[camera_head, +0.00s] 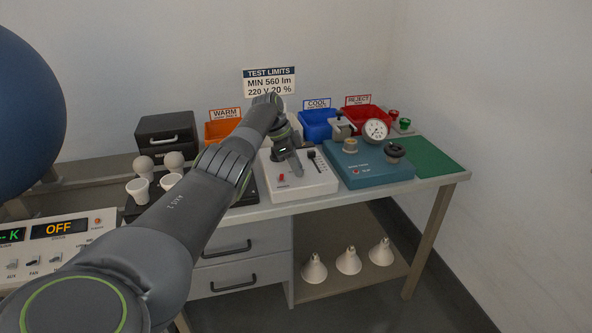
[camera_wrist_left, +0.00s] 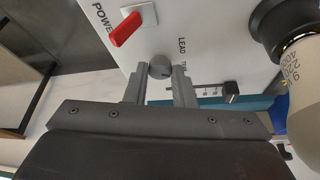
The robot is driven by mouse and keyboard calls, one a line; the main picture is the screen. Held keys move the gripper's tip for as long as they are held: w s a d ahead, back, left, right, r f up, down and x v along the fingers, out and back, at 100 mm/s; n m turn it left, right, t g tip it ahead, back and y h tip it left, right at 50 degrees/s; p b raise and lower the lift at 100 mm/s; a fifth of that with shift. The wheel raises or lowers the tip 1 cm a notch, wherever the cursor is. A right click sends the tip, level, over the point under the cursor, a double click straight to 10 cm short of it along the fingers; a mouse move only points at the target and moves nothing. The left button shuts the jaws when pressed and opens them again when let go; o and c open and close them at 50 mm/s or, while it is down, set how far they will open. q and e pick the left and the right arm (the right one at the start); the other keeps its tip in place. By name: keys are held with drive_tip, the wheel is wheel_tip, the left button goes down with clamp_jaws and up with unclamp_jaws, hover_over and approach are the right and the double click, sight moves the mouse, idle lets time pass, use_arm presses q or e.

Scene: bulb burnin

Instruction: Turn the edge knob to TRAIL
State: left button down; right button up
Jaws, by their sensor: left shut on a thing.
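The edge knob (camera_wrist_left: 160,67) is a small round grey knob on a white dimmer box, seen in the left wrist view. The word LEAD is printed beside it, and a second label starting with T is partly covered by a finger. My left gripper (camera_wrist_left: 159,72) has one finger on each side of the knob and is shut on it. I cannot read the knob's pointing direction. In the head view the left gripper (camera_head: 294,166) reaches down onto the white box (camera_head: 300,186), and the knob is hidden there. My right gripper is not in view.
A red power switch (camera_wrist_left: 126,29) and a black slider (camera_wrist_left: 231,89) flank the knob. A bulb in a black socket (camera_wrist_left: 283,28) is close on the right. A teal meter box (camera_head: 372,170) stands right of the white box; a green mat (camera_head: 432,158) is bare.

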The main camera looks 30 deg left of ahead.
use_arm(q)
drive_tip(key=c, duration=1.2)
unclamp_jaws()
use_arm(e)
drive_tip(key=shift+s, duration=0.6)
use_arm(q)
drive_tip(key=shift+a+r, duration=0.1)
drive_tip(key=shift+r, duration=0.05)
drive_tip(key=v, duration=1.7)
drive_tip(key=shift+r, duration=0.1)
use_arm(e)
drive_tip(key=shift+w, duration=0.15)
